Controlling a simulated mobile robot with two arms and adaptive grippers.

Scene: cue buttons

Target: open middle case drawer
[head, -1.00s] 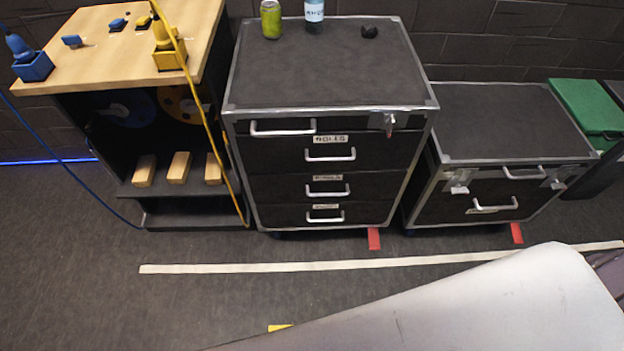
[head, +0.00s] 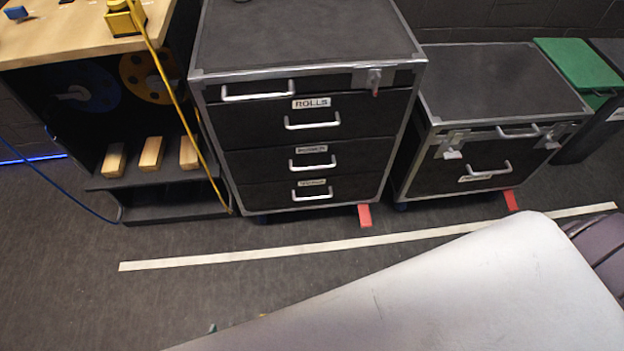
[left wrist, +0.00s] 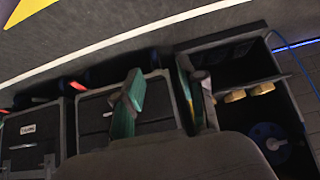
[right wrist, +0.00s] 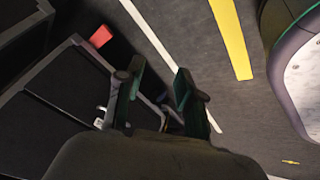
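The tall black case (head: 300,45) with metal edges stands in the upper middle of the head view. Its three labelled drawers are shut. The middle drawer (head: 262,163) has a pale bar handle (head: 312,163); the top one is labelled ROLLS. In the right wrist view my right gripper (right wrist: 158,95) is open and empty.
A wooden-topped bench (head: 75,40) with a yellow cable stands left of the case. A lower black case (head: 500,85) and a green box (head: 578,65) stand right.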

